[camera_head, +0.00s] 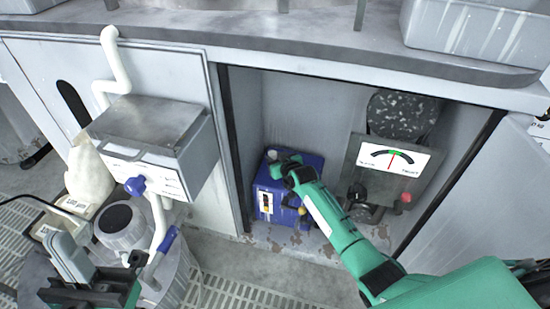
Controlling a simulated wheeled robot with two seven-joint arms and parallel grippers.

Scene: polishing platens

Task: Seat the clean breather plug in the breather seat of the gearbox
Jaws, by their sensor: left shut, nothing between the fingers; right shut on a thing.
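The gearbox (263,180) is a blue box inside the open cabinet bay, with a sight window on its front. My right gripper (284,165) is at the top of the gearbox, its dark fingers close over it. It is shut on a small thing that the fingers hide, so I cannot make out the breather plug. The breather seat is hidden too, and I cannot tell whether the held thing touches the gearbox. My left gripper (70,256) is at the lower left, shut and empty, in front of the drum.
A gauge panel (393,160) with a red knob stands right of the gearbox. A dark speckled round part is behind it. A grey box (150,125) with a blue valve handle (135,186) juts out at left. The bay's side walls and the bench edge (300,50) bound the opening.

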